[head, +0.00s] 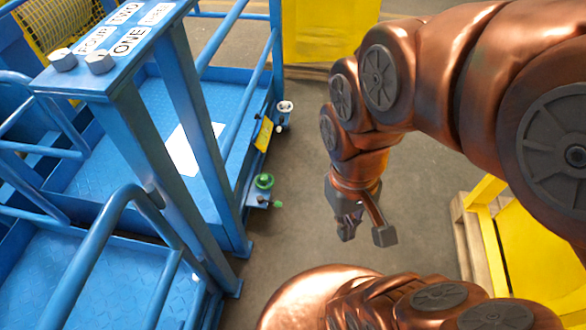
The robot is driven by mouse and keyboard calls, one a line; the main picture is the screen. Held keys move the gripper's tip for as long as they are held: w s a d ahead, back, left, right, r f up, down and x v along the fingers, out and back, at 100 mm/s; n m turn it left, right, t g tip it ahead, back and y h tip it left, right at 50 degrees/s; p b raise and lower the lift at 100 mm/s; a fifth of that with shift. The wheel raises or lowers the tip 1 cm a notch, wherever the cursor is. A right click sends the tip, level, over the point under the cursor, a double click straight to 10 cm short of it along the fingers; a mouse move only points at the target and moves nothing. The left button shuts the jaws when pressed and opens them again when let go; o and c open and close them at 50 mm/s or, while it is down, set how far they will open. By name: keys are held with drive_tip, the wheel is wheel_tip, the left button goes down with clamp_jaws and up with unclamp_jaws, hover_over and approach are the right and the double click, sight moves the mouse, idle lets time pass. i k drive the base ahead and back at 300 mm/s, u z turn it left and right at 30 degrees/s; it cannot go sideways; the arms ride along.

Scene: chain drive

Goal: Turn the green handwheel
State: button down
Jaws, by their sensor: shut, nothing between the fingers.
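The green handwheel (264,181) is a small round wheel on a bracket at the side edge of the blue platform, near a blue post. A small green knob (278,204) sits just below and to its right. My gripper (364,236) hangs from my copper-coloured arm, to the right of the handwheel and apart from it, over the grey floor. It is shut and empty.
A second wheel, pale grey (285,107), and a yellow plate (263,134) sit farther along the same edge. Blue frame posts and railings (115,200) fill the left. A yellow object (545,240) with wood stands at right. Grey floor (300,232) lies open between.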

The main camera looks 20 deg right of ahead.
sight(264, 177)
drive_tip(key=z, duration=0.1)
drive_tip(key=i, duration=0.25)
drive_tip(key=u, duration=0.4)
drive_tip(key=k, duration=0.3)
drive_tip(key=z, duration=0.65)
drive_tip(key=i, duration=0.95)
drive_tip(key=u, duration=0.6)
